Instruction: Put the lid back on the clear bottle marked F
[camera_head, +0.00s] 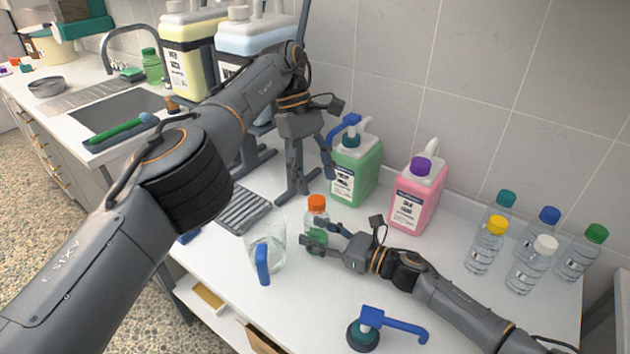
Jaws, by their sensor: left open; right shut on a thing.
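A small clear bottle with green liquid (315,239) stands on the counter with an orange lid (317,203) on its top. Whether the lid is screwed down or only resting, I cannot tell. My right gripper (312,238) is shut on this bottle's body, partly covering it. My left gripper (312,172) is open and empty, pointing down above and behind the bottle, left of the green jug (358,175). No letter F is readable. Several capped clear bottles stand at the right, including a yellow-capped one (485,247) and a white-capped one (528,270).
A clear pitcher (268,250) with a blue handle stands left of the held bottle. A blue pump (371,325) stands at the counter's front. A pink jug (416,200) stands by the wall. Large jugs (190,60) and a sink (118,108) are behind my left arm.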

